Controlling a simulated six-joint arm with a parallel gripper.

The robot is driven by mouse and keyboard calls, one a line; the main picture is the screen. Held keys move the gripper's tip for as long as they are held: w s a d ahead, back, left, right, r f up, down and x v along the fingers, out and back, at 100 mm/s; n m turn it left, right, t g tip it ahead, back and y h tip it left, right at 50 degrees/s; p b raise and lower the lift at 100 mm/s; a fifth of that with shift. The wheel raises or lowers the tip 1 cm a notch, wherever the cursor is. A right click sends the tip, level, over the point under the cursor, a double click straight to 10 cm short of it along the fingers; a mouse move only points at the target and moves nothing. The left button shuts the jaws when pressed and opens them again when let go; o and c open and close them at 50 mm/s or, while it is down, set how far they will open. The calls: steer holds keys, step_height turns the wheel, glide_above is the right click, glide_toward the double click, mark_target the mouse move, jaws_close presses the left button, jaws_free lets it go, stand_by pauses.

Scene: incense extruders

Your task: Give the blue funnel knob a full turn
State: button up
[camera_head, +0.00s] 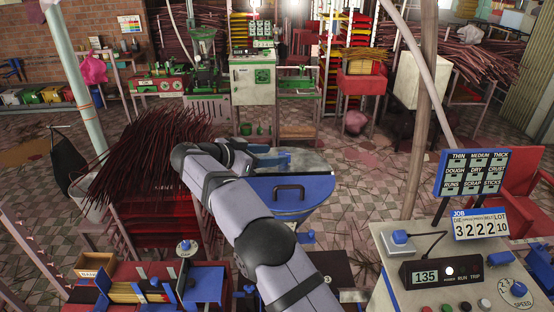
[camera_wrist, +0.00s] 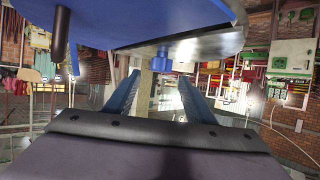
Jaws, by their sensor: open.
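The blue funnel (camera_head: 305,212) stands at the middle in the head view, with a pale top and a dark handle on its front. Its blue underside and rim (camera_wrist: 225,40) fill the top of the wrist view. The small blue funnel knob (camera_wrist: 162,63) shows below that rim, just beyond and between my fingertips. My gripper (camera_wrist: 158,88) is open, with its two blue fingers apart on either side of the knob's line and nothing between them. In the head view my gripper (camera_head: 272,160) is at the funnel's far left edge, and the knob cannot be made out there.
A rack of dark incense sticks (camera_head: 145,165) stands left of my arm. A control console (camera_head: 440,270) with a speed dial and a job board (camera_head: 475,175) stands at the right. Other blue knobs, such as one (camera_head: 308,237) near the funnel, are close by. Tiled floor lies open behind.

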steer(key=shift+s+a+r, duration=0.15)
steer(key=shift+s+a, duration=0.1)
